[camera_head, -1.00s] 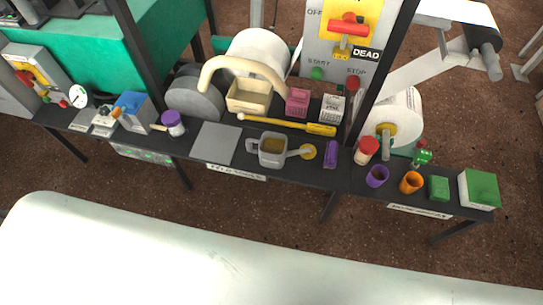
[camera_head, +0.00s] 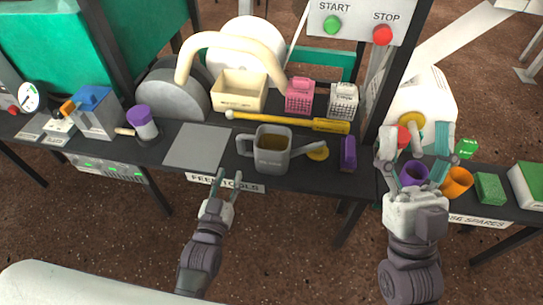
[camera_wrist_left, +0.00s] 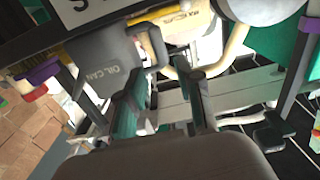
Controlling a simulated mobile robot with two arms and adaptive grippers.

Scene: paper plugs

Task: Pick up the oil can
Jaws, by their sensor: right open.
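The oil can (camera_head: 271,158) is a grey can with a handle on its left and a spout pointing right to a yellow disc (camera_head: 317,152). It stands upright at the front of the black shelf. In the left wrist view the oil can (camera_wrist_left: 100,58) shows its lettering, at the upper left. My left gripper (camera_head: 228,178) is open and empty, in front of the shelf edge, left of and below the can in the head view. My right gripper (camera_head: 418,150) is open, over the shelf's right part; it hides part of a red-capped jar, with a purple cup (camera_head: 414,173) seen between its fingers.
A grey flat plate (camera_head: 197,146) lies left of the can. A yellow rod (camera_head: 290,120) lies behind it and a purple block (camera_head: 348,153) stands to its right. A cream basket (camera_head: 240,92) and pink basket (camera_head: 300,97) stand farther back. The shelf's black front edge crosses below.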

